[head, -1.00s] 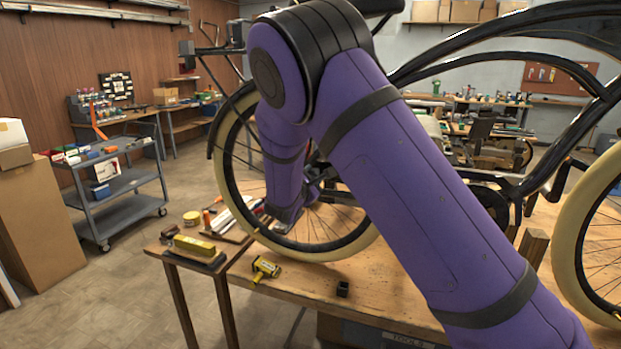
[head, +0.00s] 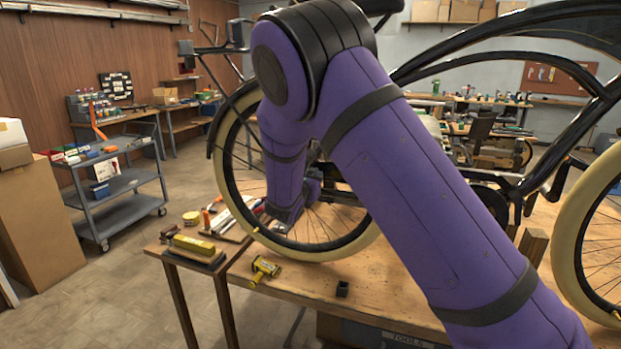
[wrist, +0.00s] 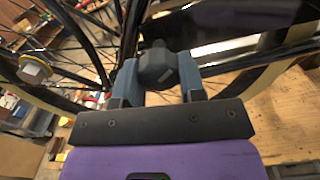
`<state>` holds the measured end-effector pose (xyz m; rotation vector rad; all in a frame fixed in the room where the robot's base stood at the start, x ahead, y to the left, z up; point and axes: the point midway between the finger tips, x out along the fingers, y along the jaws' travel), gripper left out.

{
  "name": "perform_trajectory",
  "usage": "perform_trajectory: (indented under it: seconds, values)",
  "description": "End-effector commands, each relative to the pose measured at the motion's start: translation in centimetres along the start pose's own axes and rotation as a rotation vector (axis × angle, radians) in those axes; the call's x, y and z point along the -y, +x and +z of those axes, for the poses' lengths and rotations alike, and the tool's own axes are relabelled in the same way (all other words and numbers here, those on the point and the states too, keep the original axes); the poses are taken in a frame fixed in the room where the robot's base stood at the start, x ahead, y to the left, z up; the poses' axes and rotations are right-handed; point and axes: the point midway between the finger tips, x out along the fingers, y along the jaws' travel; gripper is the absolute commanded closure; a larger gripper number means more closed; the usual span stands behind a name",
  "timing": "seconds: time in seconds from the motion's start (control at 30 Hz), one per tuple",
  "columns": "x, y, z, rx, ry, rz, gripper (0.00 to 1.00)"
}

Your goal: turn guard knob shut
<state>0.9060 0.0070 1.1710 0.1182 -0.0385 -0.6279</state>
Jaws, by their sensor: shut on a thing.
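In the wrist view a dark, faceted guard knob (wrist: 156,66) sits between the two blue-grey fingers of my gripper (wrist: 157,82). The fingers press on it from both sides, and its far side is hidden. A dark guard bar (wrist: 225,52) lies just behind and to the right of the knob. In the head view my purple arm reaches down in front of the bicycle wheel (head: 229,150). My gripper and the knob are hidden there behind the arm.
The trike frame (head: 562,125) stands on a wooden bench (head: 385,285). A grey cart (head: 123,187) stands on the left.

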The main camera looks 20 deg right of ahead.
Motion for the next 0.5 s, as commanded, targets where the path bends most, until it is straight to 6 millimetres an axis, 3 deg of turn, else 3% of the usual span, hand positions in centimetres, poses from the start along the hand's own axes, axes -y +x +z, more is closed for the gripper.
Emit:
perform_trajectory:
  seconds: [0.5]
  values:
    - [0.16,-0.05,-0.02,-0.001,-0.489,0.001,0.87]
